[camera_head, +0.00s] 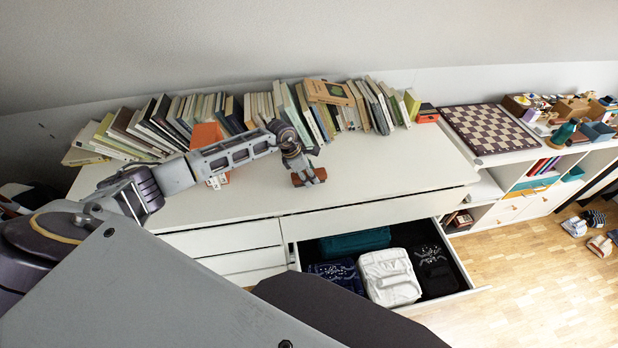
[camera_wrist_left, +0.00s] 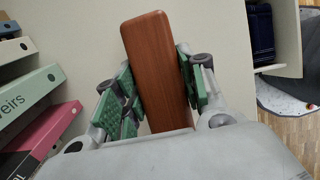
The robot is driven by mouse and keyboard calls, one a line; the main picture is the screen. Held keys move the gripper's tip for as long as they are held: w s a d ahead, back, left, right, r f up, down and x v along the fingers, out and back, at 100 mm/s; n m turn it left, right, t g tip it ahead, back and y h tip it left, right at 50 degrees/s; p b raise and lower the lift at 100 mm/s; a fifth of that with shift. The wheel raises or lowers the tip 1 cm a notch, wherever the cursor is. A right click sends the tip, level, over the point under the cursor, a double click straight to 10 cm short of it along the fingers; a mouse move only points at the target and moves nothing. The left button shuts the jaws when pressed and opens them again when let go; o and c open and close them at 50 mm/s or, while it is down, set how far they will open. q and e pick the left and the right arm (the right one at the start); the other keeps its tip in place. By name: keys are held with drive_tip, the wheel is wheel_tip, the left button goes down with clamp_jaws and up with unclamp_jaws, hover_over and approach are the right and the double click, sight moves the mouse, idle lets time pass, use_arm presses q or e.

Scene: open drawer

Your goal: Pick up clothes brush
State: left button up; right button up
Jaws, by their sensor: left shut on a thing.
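The clothes brush (camera_wrist_left: 157,70) is a reddish-brown wooden block. In the left wrist view it stands between the green-padded fingers of my left gripper (camera_wrist_left: 160,95), which is shut on it. In the head view the brush (camera_head: 309,176) shows as a small brown piece at the end of my left arm, over the white dresser top (camera_head: 400,172). I cannot tell whether it touches the dresser top. My left gripper (camera_head: 304,170) is partly hidden by its own wrist there. My right gripper is not in view.
A row of books (camera_head: 180,122) stands along the back of the dresser. An open drawer (camera_head: 450,292) with folded clothes juts out in front. A chessboard (camera_head: 488,128) lies on the shelf unit to the right. The dresser top right of the gripper is clear.

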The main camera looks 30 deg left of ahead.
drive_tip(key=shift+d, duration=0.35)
use_arm(q)
drive_tip(key=shift+r, duration=0.1)
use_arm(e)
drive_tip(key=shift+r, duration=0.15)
use_arm(q)
drive_tip(key=shift+r+p, duration=0.25)
drive_tip(key=shift+p, duration=0.15)
wheel_tip(320, 180, up, 8)
drive_tip(key=shift+r+b, duration=0.25)
drive_tip(key=shift+b, duration=0.35)
drive_tip(key=shift+r, duration=0.7)
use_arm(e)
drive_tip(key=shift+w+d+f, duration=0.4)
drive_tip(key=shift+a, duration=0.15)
